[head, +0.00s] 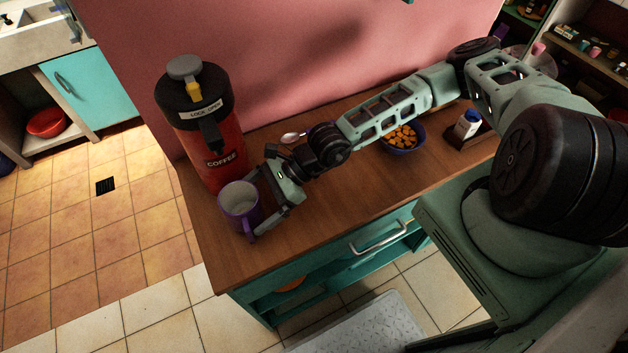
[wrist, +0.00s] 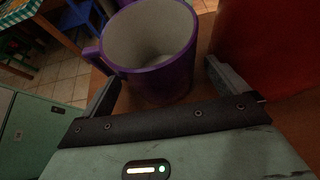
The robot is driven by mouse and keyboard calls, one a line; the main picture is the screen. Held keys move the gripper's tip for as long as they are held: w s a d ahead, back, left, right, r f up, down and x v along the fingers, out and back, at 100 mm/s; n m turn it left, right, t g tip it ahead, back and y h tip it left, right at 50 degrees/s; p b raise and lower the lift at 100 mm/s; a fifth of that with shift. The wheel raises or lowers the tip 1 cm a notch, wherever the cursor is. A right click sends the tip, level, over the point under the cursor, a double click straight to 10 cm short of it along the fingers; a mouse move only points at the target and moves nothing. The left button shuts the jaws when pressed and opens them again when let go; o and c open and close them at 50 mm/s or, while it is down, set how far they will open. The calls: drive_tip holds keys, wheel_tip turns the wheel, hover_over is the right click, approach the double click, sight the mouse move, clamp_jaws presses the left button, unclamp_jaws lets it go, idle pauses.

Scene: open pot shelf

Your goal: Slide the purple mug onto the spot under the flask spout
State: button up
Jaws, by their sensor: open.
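The purple mug (head: 233,210) stands upright and looks empty on the wooden counter, near its left end and just in front of the flask. Its handle points toward the counter's front edge. The red flask (head: 222,172) has a black top and a black spout (head: 209,136) above and behind the mug. I cannot tell whether the mug is directly under the spout. My gripper (head: 258,202) is open at the mug's right side. In the wrist view the mug (wrist: 158,75) sits between the open fingers (wrist: 165,88), with its handle by the left finger. Finger contact is unclear.
The counter (head: 310,225) has free room right of the mug; its left edge is close. A spoon (head: 292,136) lies behind my wrist. A blue bowl (head: 404,149) of orange pieces and a white bottle (head: 467,124) stand farther right. A pink wall rises behind.

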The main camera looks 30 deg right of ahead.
drive_tip(key=shift+w+d, duration=0.1)
drive_tip(key=shift+d, duration=0.05)
drive_tip(key=b+v, duration=0.2)
drive_tip(key=v, duration=0.3)
drive_tip(key=shift+d+r, duration=0.15)
drive_tip(key=shift+d, duration=0.2)
drive_tip(key=b+v, duration=0.1)
drive_tip(key=v, duration=1)
drive_tip(key=shift+d+r, duration=0.15)
drive_tip(key=s+a+r+n+h, duration=0.3)
drive_tip(key=s+r+n+h, duration=0.2)
drive_tip(key=n, duration=0.8)
drive_tip(key=s+a+r+n+h, duration=0.4)
drive_tip(key=s+r+n+h, duration=0.2)
drive_tip(key=s+r+n, duration=0.4)
drive_tip(key=n+b, duration=0.1)
drive_tip(key=n, duration=0.1)
drive_tip(key=shift+s+a+r+n+h, duration=0.15)
drive_tip(key=shift+a+r+n+h, duration=0.15)
drive_tip(key=shift+n, duration=0.1)
drive_tip(key=shift+c, duration=0.3)
